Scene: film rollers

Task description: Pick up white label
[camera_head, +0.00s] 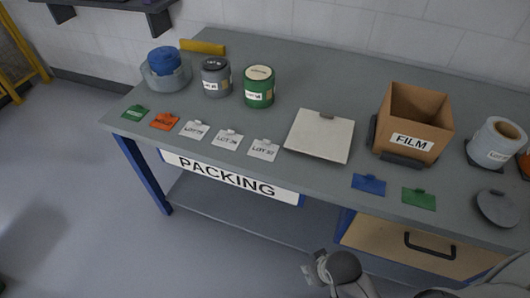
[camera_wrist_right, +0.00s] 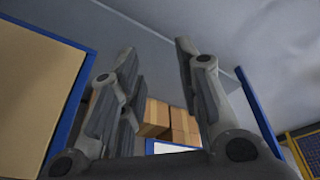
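Three white labels lie in a row along the front edge of the workbench: a left one (camera_head: 194,130), a middle one (camera_head: 228,139) and a right one (camera_head: 264,149). Each has dark "LOT" print and a small tab; the numbers are too small to read surely. My right gripper (camera_head: 312,269) is low in front of the bench, below its top and apart from the labels. In the right wrist view its two fingers (camera_wrist_right: 156,52) stand apart with nothing between them. My left gripper is not in view.
Green (camera_head: 135,112) and orange (camera_head: 165,121) labels lie left of the white ones. A pale square plate (camera_head: 320,137) and a "FILM" box (camera_head: 424,122) stand to the right. Blue (camera_head: 369,184) and green (camera_head: 418,198) tags lie near the front edge. Cans (camera_head: 259,88) stand behind.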

